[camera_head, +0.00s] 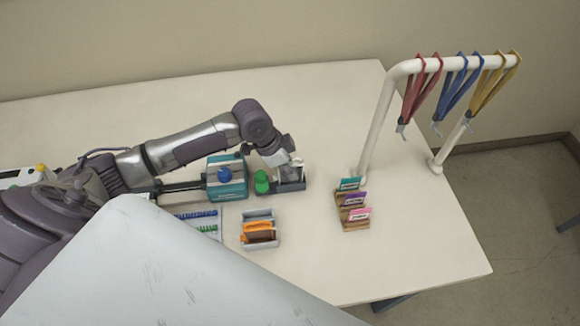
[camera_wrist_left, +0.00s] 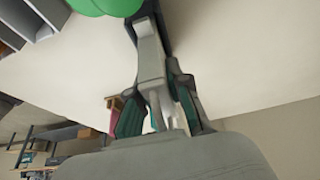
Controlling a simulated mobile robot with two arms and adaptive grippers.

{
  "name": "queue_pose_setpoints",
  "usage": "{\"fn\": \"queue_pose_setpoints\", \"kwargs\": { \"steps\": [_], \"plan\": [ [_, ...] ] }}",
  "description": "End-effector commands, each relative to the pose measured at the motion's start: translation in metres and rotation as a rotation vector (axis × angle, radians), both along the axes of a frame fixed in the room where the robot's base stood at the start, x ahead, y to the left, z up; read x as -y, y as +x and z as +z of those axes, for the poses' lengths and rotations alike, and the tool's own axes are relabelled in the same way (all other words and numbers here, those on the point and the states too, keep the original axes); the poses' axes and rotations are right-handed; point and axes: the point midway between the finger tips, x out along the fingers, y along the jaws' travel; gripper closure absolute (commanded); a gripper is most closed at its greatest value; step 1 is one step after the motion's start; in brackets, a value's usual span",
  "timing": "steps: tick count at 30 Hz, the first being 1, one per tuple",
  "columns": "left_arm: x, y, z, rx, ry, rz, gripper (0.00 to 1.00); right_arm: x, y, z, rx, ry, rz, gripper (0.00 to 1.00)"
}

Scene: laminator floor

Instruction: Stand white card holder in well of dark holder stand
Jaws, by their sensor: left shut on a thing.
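The dark holder stand (camera_head: 292,187) sits on the table, right of the teal machine. My left gripper (camera_head: 291,165) is directly over the stand, pointing down. It is shut on the white card holder (camera_head: 297,160), which is small and largely hidden by the fingers. In the left wrist view the pale card holder (camera_wrist_left: 151,62) runs up between the teal-padded fingers (camera_wrist_left: 158,108), with a dark part of the stand (camera_wrist_left: 160,30) beyond it. I cannot tell whether the holder's foot is inside the well. My right gripper is not in view.
A green round thing (camera_head: 262,183) is close left of the stand, beside the teal machine (camera_head: 226,178). A grey tray with an orange item (camera_head: 258,232) lies nearer. A wooden card rack (camera_head: 353,208) and a white rail with lanyards (camera_head: 440,66) stand right. Table between is clear.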

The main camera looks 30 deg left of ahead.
Motion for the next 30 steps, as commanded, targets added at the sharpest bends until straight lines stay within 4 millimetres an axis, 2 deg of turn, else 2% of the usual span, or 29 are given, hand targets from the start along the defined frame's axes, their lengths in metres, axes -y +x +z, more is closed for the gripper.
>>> {"fn": "queue_pose_setpoints", "kwargs": {
  "steps": [11,12,16,25,30],
  "plan": [
    [0.0003,-0.0002,0.0,-0.001,-0.001,0.0,1.0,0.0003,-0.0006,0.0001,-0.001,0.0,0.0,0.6],
    [0.0003,-0.0002,0.0,-0.001,-0.001,0.0,0.76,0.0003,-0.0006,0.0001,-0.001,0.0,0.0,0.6],
    [0.0003,-0.0002,0.0,-0.001,-0.001,0.0,0.54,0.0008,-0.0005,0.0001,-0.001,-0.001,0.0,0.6],
    [0.0002,-0.0003,0.0003,-0.001,-0.001,0.0,0.53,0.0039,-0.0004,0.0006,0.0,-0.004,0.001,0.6],
    [0.0002,-0.0001,0.0069,-0.001,-0.001,0.001,0.53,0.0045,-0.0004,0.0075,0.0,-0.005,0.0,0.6]
  ]
}}
